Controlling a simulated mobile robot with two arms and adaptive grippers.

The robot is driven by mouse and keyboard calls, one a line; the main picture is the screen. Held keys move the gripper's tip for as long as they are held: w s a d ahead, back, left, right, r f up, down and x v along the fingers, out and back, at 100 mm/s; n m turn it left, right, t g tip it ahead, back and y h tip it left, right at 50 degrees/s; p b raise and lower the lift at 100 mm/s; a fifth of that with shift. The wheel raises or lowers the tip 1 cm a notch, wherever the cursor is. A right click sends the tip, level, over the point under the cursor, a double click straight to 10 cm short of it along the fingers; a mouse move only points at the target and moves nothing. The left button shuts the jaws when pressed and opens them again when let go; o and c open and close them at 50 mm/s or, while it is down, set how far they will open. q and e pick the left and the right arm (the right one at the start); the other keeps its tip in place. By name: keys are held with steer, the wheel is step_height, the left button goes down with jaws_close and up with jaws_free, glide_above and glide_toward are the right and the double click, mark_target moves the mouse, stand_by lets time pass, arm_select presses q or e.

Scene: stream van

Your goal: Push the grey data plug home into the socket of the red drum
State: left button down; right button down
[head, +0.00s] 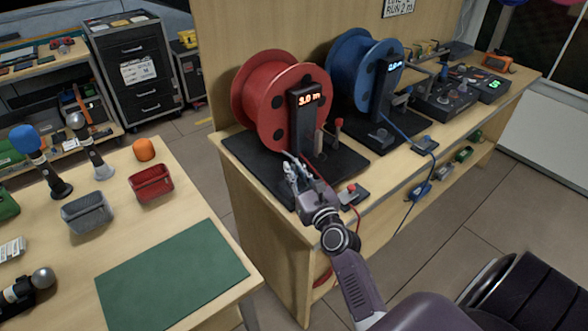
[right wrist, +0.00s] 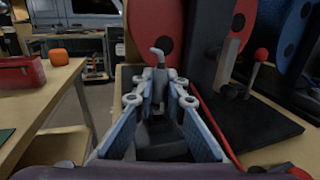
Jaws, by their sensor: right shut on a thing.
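The red drum (head: 277,98) stands on a black base at the near end of the long bench, with a black post (head: 307,122) reading 3.0 m. My right gripper (head: 291,168) is low in front of the post, at the base's near left side. In the right wrist view its fingers (right wrist: 158,82) close at the tips on a small grey bent piece, which looks like the grey data plug (right wrist: 158,58). The fingers hide most of the plug. I cannot make out the socket or whether the plug touches it. My left gripper is out of view.
A blue drum (head: 362,75) stands behind the red one. Close to my right gripper are a red-knobbed lever (head: 338,128) and a small block with a red button (head: 351,190). A side table with a green mat (head: 172,275) is at the left.

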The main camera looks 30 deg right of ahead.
steer(key=shift+f+b, duration=0.8)
steer(key=shift+f, duration=0.2)
steer(key=c, duration=1.9)
jaws_free()
steer(key=shift+s, duration=0.15)
steer(key=s, duration=0.4)
steer(key=s+a, duration=0.1)
steer(key=s, duration=0.2)
steer(key=s+a, duration=0.1)
steer(key=s, duration=0.3)
steer(key=shift+s+a, duration=0.15)
steer(key=shift+s, duration=0.15)
